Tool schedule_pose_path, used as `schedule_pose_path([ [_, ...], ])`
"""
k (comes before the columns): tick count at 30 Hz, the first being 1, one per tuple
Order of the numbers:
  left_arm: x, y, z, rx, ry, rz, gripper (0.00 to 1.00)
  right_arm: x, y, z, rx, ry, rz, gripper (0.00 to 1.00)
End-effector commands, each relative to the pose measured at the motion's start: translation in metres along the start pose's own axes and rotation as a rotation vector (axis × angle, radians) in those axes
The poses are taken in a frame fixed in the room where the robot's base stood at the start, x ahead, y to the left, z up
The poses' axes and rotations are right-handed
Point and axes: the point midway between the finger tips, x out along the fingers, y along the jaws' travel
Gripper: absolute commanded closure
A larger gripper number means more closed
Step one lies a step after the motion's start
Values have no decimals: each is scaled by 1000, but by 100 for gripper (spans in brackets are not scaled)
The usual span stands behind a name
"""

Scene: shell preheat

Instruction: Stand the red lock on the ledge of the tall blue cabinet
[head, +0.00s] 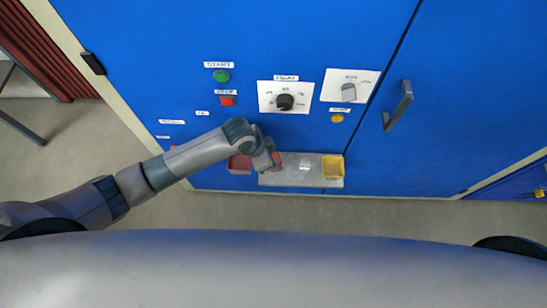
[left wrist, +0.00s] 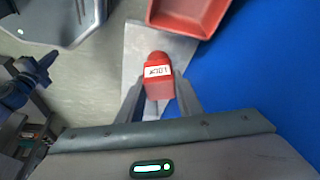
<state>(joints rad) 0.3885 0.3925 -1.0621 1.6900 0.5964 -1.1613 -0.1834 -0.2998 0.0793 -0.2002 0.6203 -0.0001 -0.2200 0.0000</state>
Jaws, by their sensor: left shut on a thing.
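The red lock (left wrist: 159,72), with a white label, is between the fingers of my left gripper (left wrist: 160,100) in the left wrist view. The gripper is shut on it. The grey metal ledge (head: 300,180) sticks out low on the tall blue cabinet (head: 300,30). In the head view my left gripper (head: 274,160) is at the ledge's left part, and the lock is mostly hidden there. In the left wrist view the lock appears over the ledge (left wrist: 135,50); I cannot tell whether it touches. My right gripper is not in view.
A red bin (head: 239,164) is at the ledge's left end, close to my gripper. A yellow bin (head: 333,167) is at its right end. Knobs (head: 285,102), buttons and a door handle (head: 398,106) stick out above.

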Motion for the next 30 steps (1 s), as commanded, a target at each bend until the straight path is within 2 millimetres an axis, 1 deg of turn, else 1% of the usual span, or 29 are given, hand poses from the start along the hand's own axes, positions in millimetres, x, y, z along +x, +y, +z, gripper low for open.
schedule_pose_path([
  [4,3,0,1,0,0,0,91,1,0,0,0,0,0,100],
  [5,3,0,1,0,0,0,60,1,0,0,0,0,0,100],
  [6,3,0,1,0,0,0,51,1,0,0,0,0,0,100],
  [7,3,0,1,0,0,0,49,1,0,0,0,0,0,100],
  [15,2,0,1,0,0,0,49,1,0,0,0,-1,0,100],
  [20,-2,0,0,0,0,0,49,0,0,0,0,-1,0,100],
  [23,-8,-1,0,0,1,-1,49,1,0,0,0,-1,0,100],
  [26,-19,-1,0,1,0,-1,49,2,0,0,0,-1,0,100],
  [30,-40,-1,0,0,2,-1,49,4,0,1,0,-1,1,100],
])
